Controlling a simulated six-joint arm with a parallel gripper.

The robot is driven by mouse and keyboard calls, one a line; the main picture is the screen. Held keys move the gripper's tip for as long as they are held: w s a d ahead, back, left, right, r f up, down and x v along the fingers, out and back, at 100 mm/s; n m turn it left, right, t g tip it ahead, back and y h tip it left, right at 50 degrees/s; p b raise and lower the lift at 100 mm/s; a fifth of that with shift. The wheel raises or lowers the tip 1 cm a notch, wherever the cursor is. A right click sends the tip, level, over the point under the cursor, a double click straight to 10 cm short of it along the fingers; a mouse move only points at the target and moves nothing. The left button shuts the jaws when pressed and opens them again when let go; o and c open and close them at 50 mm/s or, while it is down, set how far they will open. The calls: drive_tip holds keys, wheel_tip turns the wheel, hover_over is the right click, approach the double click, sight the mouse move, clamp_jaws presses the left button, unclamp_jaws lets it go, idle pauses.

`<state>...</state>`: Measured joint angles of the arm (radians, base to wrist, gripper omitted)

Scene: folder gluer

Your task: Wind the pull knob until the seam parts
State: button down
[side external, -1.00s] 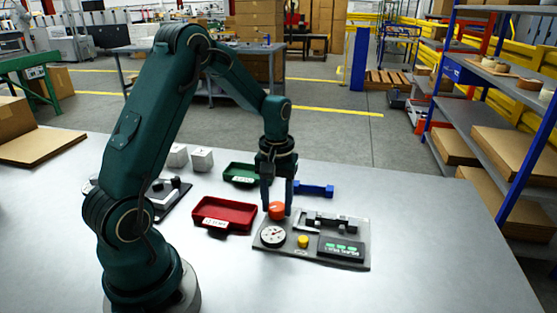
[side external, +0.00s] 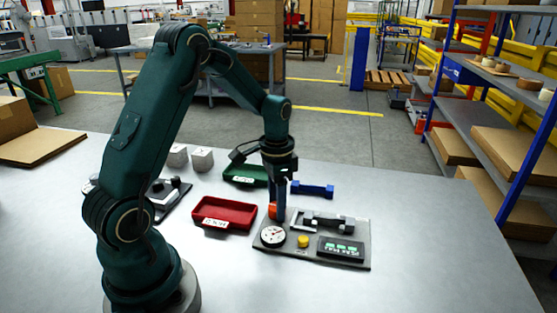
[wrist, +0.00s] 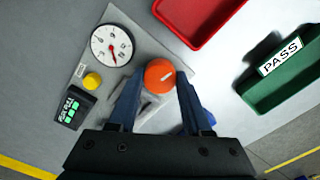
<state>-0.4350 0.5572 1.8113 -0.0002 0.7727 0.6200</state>
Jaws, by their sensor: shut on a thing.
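The orange-red pull knob (wrist: 159,76) sits on a grey test plate (side external: 262,244). My gripper (wrist: 155,88) is shut on the knob, a finger on each side of it in the wrist view. In the side view my gripper (side external: 276,212) points down and a finger covers part of the knob (side external: 272,210). A round white dial (side external: 273,235) lies in front of the knob; its red needle shows in the wrist view (wrist: 112,46). A metal clamp fixture (side external: 325,222) is right of the knob. Whether a seam is held there cannot be made out.
A yellow button (side external: 303,241) and a black display with green marks (side external: 341,248) are on the plate. A red tray (side external: 224,213) and a green PASS tray (side external: 245,173) stand left and behind. A blue block (side external: 312,189) lies behind. The table's right side is clear.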

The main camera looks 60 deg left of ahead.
drive_tip(key=m, duration=0.4)
drive_tip(key=shift+m, duration=2.8)
drive_tip(key=shift+c, duration=1.7)
unclamp_jaws()
drive_tip(key=shift+r, duration=2.6)
